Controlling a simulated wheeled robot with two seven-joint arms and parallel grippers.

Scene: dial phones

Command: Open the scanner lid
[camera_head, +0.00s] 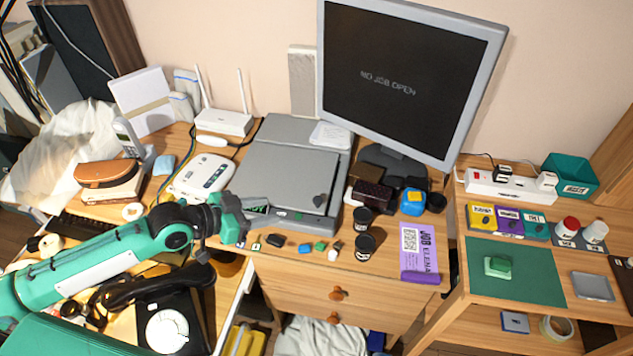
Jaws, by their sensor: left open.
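The scanner (322,214) is a grey flatbed on the desk below the monitor. Its lid (285,172) lies flat and closed, with a small dark mark near its front right corner. My left arm is teal and comes in from the left. My left gripper (250,212) is open at the scanner's front left corner, close to the lid's front edge and the small green display. I cannot tell whether its fingers touch the scanner. My right gripper is not in view.
A monitor (405,80) stands behind the scanner. Dark jars (364,245) and small coloured blocks (304,247) sit in front and right. A white device (205,176) is at the left. A rotary phone (168,325) lies under my arm. A purple job card (420,250) lies right.

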